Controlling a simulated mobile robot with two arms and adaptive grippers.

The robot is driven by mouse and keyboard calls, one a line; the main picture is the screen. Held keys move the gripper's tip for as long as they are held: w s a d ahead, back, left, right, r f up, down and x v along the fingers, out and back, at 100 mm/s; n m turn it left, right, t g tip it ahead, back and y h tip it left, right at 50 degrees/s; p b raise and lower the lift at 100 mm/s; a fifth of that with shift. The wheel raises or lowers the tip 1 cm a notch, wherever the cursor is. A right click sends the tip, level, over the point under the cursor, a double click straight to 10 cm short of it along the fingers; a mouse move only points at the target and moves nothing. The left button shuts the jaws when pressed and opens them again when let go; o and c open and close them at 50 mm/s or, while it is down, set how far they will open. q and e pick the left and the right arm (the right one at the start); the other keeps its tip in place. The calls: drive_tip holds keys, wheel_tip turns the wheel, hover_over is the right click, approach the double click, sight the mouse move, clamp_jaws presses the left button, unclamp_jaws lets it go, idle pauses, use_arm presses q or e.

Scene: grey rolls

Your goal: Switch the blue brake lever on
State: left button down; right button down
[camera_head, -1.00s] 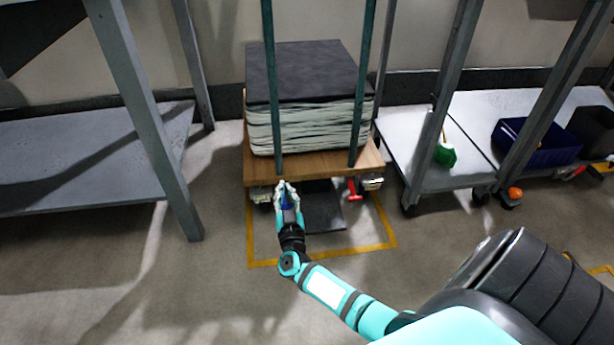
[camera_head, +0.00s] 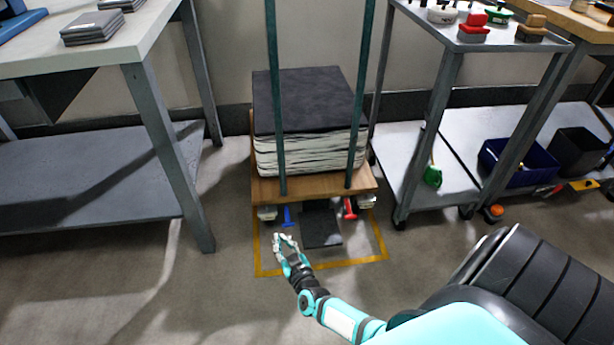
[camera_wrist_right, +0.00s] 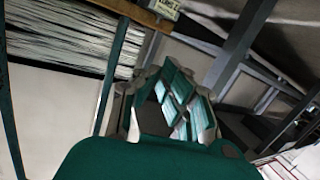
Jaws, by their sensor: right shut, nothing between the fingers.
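The blue brake lever (camera_head: 287,216) hangs at the front left under the wooden cart (camera_head: 320,187), by the left caster. A red lever (camera_head: 350,208) is at the front right caster. My right gripper (camera_head: 286,240) is shut and empty, just below and in front of the blue lever, with a small gap seeming to lie between them. The right wrist view shows the gripper's fingers (camera_wrist_right: 178,100) close up; the blue lever does not show there. My left gripper is in no view.
A grey workbench (camera_head: 165,130) is at the left, a shelf trolley (camera_head: 435,120) at the right. Yellow tape (camera_head: 335,263) marks the floor around the cart. Floor in front is open.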

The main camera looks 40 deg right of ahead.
drive_tip(key=s+a+n+g+y+p, duration=0.1)
drive_tip(key=s+a+g+y+p, duration=0.1)
drive_tip(key=s+p, duration=0.7)
drive_tip(key=s+a+n+g+y+p, duration=0.2)
drive_tip(key=s+a+g+p, duration=0.2)
drive_tip(key=s+p, duration=0.6)
drive_tip(key=shift+s+a+r+g+p, duration=0.25)
drive_tip(key=shift+a+r+g+p, duration=0.1)
drive_tip(key=shift+g, duration=0.35)
